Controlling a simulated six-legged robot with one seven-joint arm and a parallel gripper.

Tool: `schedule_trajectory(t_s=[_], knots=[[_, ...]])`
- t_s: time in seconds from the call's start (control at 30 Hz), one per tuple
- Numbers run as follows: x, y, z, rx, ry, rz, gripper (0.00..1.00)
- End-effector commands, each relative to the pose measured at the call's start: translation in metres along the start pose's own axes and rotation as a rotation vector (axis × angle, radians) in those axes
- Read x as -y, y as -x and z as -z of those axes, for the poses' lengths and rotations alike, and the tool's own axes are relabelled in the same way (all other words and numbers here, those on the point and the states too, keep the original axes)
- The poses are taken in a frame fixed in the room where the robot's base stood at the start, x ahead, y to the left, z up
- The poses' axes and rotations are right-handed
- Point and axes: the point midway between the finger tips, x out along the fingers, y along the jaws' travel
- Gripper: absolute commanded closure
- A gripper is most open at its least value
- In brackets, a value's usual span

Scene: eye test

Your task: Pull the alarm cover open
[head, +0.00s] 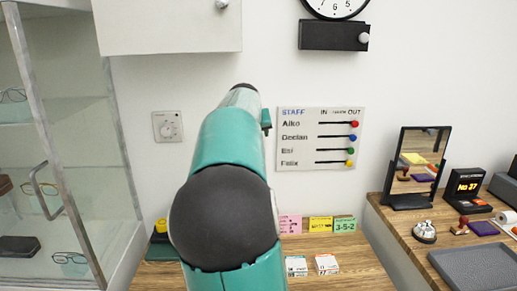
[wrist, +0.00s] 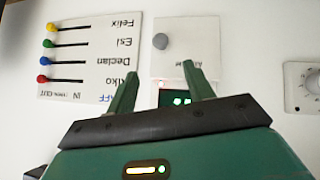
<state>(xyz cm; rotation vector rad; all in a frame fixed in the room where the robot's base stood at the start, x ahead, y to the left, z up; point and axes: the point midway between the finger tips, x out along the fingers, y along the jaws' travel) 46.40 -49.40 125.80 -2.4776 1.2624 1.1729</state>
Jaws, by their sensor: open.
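In the wrist view, which is upside down, a white panel (wrist: 198,35) with a round grey knob (wrist: 160,41) is on the wall; it appears to be the alarm cover. Its small lettering is partly hidden by a finger. A dark display with green lit digits (wrist: 181,101) shows between my fingers, beside the panel's edge. My gripper (wrist: 161,69) is open, with its two green fingers apart and nothing between the tips. The tips point toward the panel, short of the knob in the picture. In the head view my arm hides the panel and most of the gripper.
A staff board (head: 320,139) with coloured knobs is right of my arm, a wall dial (head: 168,127) left. A white cabinet (head: 165,25) and a black box with a knob (head: 327,36) are above. A glass case (head: 75,130) stands left; a mirror (head: 416,165) stands on the right counter.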

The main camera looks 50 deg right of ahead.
Motion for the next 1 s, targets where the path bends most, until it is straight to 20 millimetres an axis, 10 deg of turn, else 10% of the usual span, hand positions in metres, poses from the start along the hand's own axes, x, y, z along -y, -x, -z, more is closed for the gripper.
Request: schedule_trajectory(t_s=[0.6, 1.0], knots=[[0.001, -0.115, 0.000, 0.004, -0.001, -0.002, 0.48], [0.001, -0.129, 0.001, 0.002, -0.001, 0.000, 0.48]])
